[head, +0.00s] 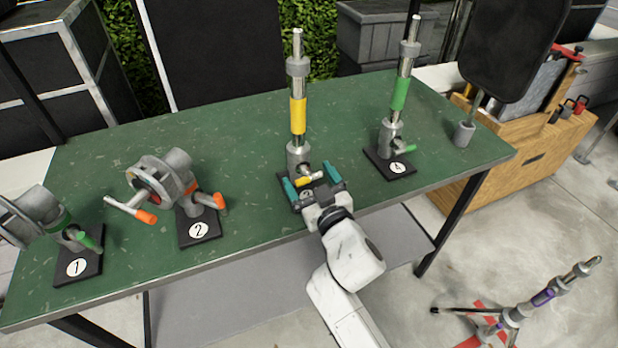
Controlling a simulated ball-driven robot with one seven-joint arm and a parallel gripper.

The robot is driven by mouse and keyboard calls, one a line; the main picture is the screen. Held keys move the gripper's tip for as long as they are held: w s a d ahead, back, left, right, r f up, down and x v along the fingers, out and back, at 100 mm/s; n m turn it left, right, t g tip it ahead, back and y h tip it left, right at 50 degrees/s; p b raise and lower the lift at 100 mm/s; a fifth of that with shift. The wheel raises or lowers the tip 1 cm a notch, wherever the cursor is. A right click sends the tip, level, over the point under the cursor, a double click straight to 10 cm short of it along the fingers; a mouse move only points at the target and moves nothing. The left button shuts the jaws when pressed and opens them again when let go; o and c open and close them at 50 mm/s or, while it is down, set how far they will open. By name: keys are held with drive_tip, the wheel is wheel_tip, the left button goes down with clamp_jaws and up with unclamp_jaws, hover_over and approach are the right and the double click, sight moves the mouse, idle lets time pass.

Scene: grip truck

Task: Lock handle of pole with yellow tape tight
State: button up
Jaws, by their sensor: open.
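The pole with yellow tape (298,116) stands upright in a grey clamp base on the green table, on a black plate whose number is mostly hidden by my gripper. Its lock handle (308,179) sticks out low at the front of the base, with a yellow part near its end. My gripper (311,182) is open, its teal fingers on either side of the handle. I cannot tell whether either finger touches the handle.
A pole with green tape (400,92) stands on plate 4 to the right. A clamp with orange handles (165,185) stands on plate 2, and another with green handles (75,236) on plate 1. A purple-taped pole (543,297) stands on the floor.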

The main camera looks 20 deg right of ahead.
drive_tip(key=s+b, duration=0.2)
drive_tip(key=s, duration=0.8)
drive_tip(key=shift+s, duration=0.15)
drive_tip(key=s+d+f+m+g+h+p, duration=0.1)
drive_tip(key=s+d+f+m+g+h, duration=0.2)
drive_tip(key=s+d+f+g, duration=0.8)
drive_tip(key=s+a+f+g+y, duration=0.1)
drive_tip(key=s+f+g, duration=0.2)
drive_tip(key=s, duration=0.5)
drive_tip(key=s+a+f+g+y+p, duration=0.1)
drive_tip(key=s+a+f+g, duration=0.1)
drive_tip(key=s, duration=0.6)
drive_tip(key=shift+f+n+g+y, duration=0.4)
drive_tip(key=shift+f+g, duration=0.1)
drive_tip(key=shift+f, duration=0.15)
